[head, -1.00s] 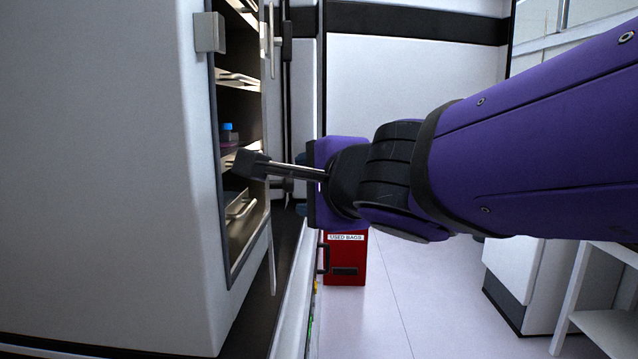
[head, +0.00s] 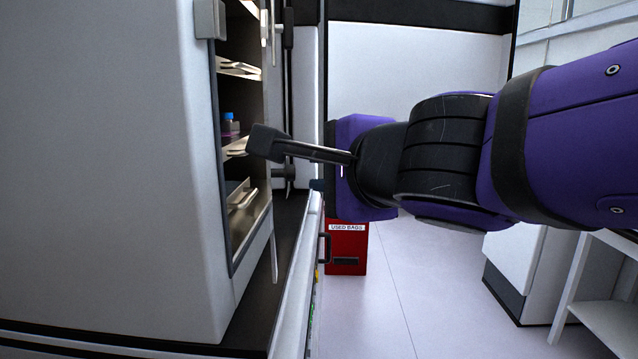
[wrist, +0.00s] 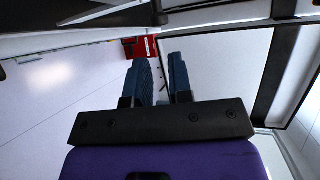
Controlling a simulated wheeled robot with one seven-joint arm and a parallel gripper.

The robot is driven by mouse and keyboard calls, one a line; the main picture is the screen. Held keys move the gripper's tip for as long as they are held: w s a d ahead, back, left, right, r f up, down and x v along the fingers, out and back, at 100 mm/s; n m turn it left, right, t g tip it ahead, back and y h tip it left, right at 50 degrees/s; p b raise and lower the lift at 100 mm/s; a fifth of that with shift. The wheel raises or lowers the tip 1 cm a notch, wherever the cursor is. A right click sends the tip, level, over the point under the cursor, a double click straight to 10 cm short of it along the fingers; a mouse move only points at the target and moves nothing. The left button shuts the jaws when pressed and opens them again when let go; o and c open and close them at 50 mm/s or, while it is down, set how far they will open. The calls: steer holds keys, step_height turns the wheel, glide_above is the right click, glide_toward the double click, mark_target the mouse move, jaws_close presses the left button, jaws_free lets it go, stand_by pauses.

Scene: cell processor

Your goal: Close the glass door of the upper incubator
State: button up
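The upper incubator (head: 110,170) is the large white cabinet at left in the head view. Its front is seen at a steep angle, with lit shelves showing inside the dark-edged opening (head: 240,160). I cannot clearly make out the glass door; a thin pale edge (head: 274,255) at the opening's lower right may be part of it. My gripper (wrist: 160,58) shows two dark blue fingers with an empty gap between them in the wrist view. In the head view it is mostly hidden behind my purple wrist, to the right of the opening and apart from the cabinet.
A blue-capped bottle (head: 229,122) stands on an incubator shelf. A dark ledge (head: 262,310) runs below the cabinet. A red used-bags bin (head: 347,255) stands on the floor beyond my wrist. A white shelf unit (head: 605,295) is at right. The floor between is clear.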

mark_target(278, 216)
steer(key=w+g+y, duration=0.1)
steer(key=w+y, duration=0.1)
steer(key=w, duration=0.1)
steer(key=w+g+y, duration=0.1)
steer(key=w, duration=0.2)
steer(key=shift+r+y, duration=0.2)
steer(key=shift+y, duration=0.2)
jaws_close()
steer(key=w+d+f+m+g+y, duration=0.3)
steer(key=w+d+f+g+y, duration=0.5)
steer(key=f+g, duration=0.45)
steer(key=shift+h, duration=0.5)
steer(key=a, duration=1.3)
steer(key=shift+a+r, duration=0.3)
steer(key=shift+a, duration=0.1)
